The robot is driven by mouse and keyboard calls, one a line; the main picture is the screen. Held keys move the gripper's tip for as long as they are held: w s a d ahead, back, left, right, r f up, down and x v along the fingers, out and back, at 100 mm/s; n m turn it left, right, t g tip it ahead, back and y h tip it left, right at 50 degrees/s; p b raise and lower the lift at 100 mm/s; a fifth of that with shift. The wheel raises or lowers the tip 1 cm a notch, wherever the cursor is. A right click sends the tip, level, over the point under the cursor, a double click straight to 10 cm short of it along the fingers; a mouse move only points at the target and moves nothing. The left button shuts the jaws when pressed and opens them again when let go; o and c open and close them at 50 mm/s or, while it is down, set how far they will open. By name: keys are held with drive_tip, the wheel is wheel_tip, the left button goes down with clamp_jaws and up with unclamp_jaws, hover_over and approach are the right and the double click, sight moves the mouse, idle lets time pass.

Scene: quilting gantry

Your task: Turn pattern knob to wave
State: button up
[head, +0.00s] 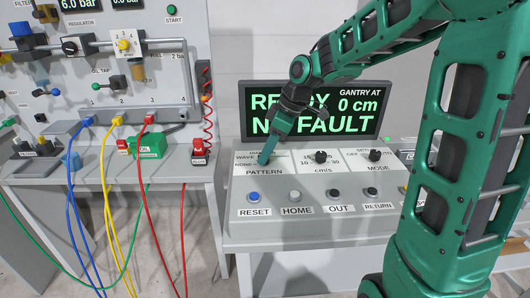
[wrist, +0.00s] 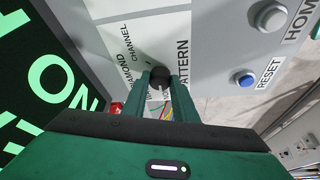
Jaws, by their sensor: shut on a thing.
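The pattern knob (wrist: 160,77) is a small dark round knob on the grey control panel. In the wrist view it sits between the two green fingers of my gripper (wrist: 161,88), which is shut on it. Diamond and channel labels show beside it; its pointer cannot be made out. In the head view my gripper (head: 266,156) reaches down over the pattern dial and hides the knob. The words wave and none show left of the fingers there.
The cm/s knob (head: 320,156) and mode knob (head: 375,155) stand to the right. Below are the blue reset button (head: 253,196) and a row of other buttons. Behind, the screen (head: 340,112) reads ready, no fault. A pneumatic bench (head: 110,175) with hoses stands left.

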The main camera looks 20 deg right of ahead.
drive_tip(key=m, duration=0.2)
drive_tip(key=m+t+h, duration=0.1)
drive_tip(key=m, duration=0.1)
drive_tip(key=shift+a+r, duration=0.1)
drive_tip(key=shift+a, duration=0.1)
drive_tip(key=shift+s+a+m+t+h, duration=0.15)
drive_tip(key=shift+m+h, duration=0.3)
drive_tip(key=shift+m, duration=0.65)
drive_tip(key=shift+w+m+t+h, duration=0.1)
drive_tip(key=shift+m+t+h, duration=0.25)
drive_tip(key=shift+m, duration=0.75)
drive_tip(key=o, duration=1)
drive_tip(key=shift+o, duration=0.2)
drive_tip(key=shift+s, duration=0.1)
drive_tip(key=a+v, duration=0.1)
drive_tip(key=v, duration=0.9)
drive_tip(key=shift+d+r, duration=0.3)
drive_tip(key=shift+d, duration=0.1)
